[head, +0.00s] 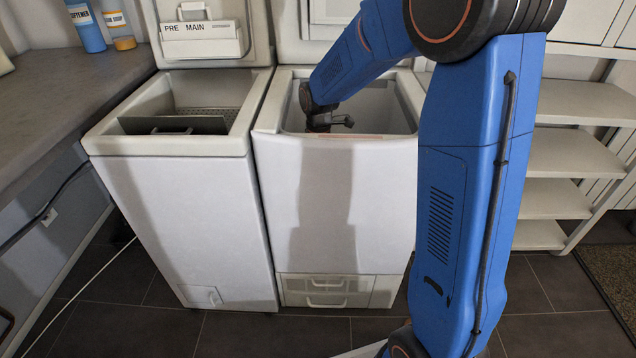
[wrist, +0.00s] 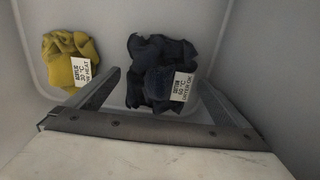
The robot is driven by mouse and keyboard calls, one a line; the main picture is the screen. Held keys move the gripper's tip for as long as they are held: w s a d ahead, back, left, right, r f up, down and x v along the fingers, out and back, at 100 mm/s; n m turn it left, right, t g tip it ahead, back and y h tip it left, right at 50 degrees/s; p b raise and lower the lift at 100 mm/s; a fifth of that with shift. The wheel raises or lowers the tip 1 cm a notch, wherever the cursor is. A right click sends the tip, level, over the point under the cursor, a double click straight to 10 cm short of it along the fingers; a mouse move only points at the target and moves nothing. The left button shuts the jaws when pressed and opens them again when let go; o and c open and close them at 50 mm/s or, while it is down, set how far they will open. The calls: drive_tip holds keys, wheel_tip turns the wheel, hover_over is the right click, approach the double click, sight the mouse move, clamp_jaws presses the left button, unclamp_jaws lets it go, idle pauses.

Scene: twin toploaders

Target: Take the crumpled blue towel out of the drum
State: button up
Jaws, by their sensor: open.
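The crumpled towel (wrist: 160,75), dark navy blue with a white care label, lies on the floor of the drum (wrist: 100,18) in the wrist view. A crumpled yellow cloth (wrist: 65,58) with its own label lies to its left. My gripper (wrist: 165,92) is open and empty, its two fingers spread on either side of the blue towel in the picture. I cannot tell how far above the towel the fingertips are. In the head view my gripper (head: 328,122) reaches into the opening of the right machine (head: 285,165); the towels are hidden there by the front wall.
The left toploader (head: 175,190) stands open beside it, with a detergent drawer marked PRE and MAIN (head: 200,38) on its lid. A counter (head: 60,90) with bottles (head: 88,27) is at left. White shelves (head: 565,155) stand at right.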

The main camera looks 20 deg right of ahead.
drive_tip(key=c, duration=1)
wheel_tip(320, 180, up, 35)
idle(0.5)
